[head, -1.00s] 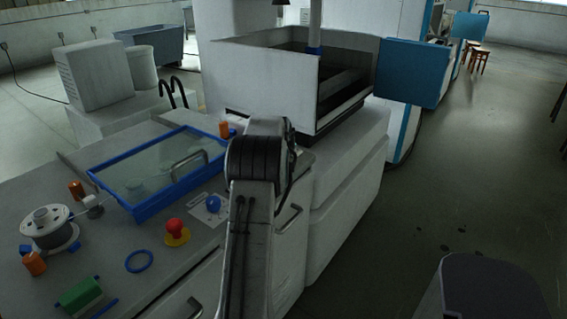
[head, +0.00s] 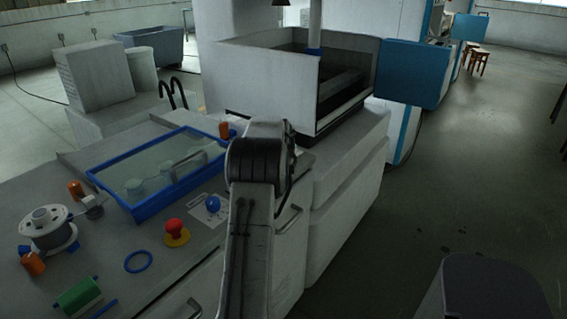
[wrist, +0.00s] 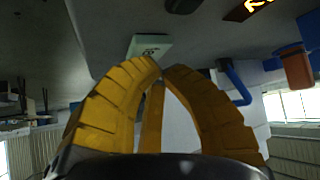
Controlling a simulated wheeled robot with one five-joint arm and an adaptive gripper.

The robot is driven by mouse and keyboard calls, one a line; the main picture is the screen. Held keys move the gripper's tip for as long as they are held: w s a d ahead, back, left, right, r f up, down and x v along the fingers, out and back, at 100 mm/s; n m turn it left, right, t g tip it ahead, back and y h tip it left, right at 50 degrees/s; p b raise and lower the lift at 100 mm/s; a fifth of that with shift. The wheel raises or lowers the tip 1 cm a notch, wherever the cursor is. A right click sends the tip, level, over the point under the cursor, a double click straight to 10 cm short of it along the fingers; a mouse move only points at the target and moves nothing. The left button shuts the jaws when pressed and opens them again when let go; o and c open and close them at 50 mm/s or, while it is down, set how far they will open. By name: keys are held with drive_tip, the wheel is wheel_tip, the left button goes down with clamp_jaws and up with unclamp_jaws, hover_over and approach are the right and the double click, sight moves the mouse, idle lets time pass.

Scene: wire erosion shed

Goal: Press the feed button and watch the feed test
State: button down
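In the head view a blue round button (head: 212,203) sits on a white plate on the grey bench. A red mushroom button (head: 176,229) on a yellow base is beside it, to the lower left. Which is the feed button I cannot tell for sure. In the wrist view my gripper (wrist: 161,68) has its yellow fingers curved together, tips meeting, with nothing seen between them. In the head view my gripper is hidden behind my arm.
A blue-framed clear cover (head: 143,214) with a handle lies left of my arm. A wire spool (head: 47,229), a blue ring (head: 138,261) and a green block (head: 78,296) are on the bench. A white open tank (head: 265,80) stands behind.

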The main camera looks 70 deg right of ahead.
idle(0.6)
drive_tip(key=shift+r+p, duration=0.55)
drive_tip(key=shift+r, duration=0.2)
drive_tip(key=shift+r+p, duration=1.95)
drive_tip(key=shift+r, duration=0.55)
